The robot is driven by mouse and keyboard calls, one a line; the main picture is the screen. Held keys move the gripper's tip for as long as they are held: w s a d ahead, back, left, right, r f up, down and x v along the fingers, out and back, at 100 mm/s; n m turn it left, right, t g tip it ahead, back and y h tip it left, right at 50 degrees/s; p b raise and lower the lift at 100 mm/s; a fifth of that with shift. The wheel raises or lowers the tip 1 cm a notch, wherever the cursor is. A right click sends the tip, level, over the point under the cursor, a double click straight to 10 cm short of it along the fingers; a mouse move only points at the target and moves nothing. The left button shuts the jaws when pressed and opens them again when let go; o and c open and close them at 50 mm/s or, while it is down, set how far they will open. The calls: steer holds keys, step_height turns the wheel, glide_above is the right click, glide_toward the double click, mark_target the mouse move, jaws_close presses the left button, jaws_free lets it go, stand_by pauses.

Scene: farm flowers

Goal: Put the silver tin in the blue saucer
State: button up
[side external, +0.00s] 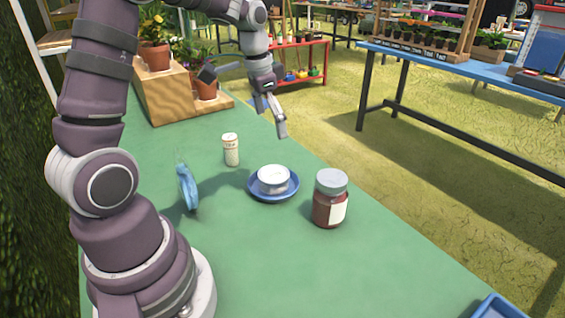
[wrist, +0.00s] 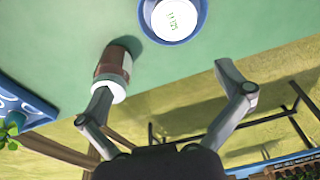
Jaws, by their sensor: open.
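The silver tin (side external: 273,177) is a low round tin with a pale lid. It sits inside the blue saucer (side external: 292,193) on the green table. In the wrist view the tin (wrist: 174,18) shows at the top edge, lid facing me with small green marks, and the saucer (wrist: 204,14) is cut off by the frame. My gripper (side external: 272,119) is open and empty, raised above the table behind the saucer in the side view. Its spread fingers (wrist: 165,88) are apart from the tin in the wrist view.
A dark red jar (side external: 330,207) with a grey lid stands right of the saucer. A white shaker (side external: 231,150) and an upright blue object (side external: 187,188) stand left. Potted plants on a wooden step (side external: 168,95) are behind. A blue tray (side external: 498,308) is at the front right.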

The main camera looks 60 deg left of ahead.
steer(key=s+d+r+n+t, duration=0.1)
steer(key=s+d+r+t, duration=0.2)
steer(key=s+d, duration=0.7)
steer(key=shift+s+d+r+n+t, duration=0.3)
steer(key=shift+d+r, duration=0.6)
steer(key=shift+r, duration=0.05)
